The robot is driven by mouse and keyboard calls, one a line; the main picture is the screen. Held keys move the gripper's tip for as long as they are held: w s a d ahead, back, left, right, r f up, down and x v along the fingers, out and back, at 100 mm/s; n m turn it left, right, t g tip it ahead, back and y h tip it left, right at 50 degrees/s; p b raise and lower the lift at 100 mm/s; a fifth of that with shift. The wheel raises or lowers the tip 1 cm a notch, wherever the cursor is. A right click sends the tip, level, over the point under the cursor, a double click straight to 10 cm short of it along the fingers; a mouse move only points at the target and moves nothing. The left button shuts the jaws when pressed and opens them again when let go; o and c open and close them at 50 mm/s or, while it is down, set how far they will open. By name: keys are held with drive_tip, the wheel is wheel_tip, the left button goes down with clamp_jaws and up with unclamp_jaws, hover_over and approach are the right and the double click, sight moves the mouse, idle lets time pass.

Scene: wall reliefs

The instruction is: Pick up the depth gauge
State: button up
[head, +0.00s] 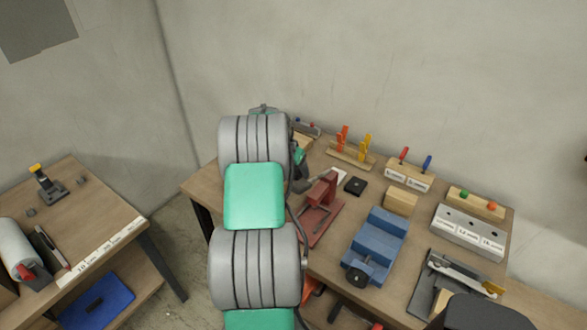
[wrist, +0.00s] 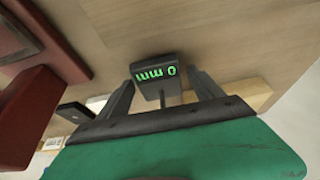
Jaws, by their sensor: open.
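The depth gauge (wrist: 155,73) shows in the wrist view as a dark block with a lit green display reading 0 mm, upside down, and a thin stem. My gripper (wrist: 164,86) is open, with one finger on each side of the gauge. A gap seems to show on both sides, but I cannot tell whether either finger touches it. In the head view my arm hides most of my gripper, and I cannot make out the gauge there.
A red stand (head: 318,208) is close to my gripper and shows large in the wrist view (wrist: 28,110). A small black block (head: 355,186), a blue vise (head: 377,246) and a wooden block (head: 400,202) are to the right. Upright coloured tools in a wooden rack (head: 351,156) stand behind.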

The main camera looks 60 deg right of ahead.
drive_tip(key=c, duration=1.6)
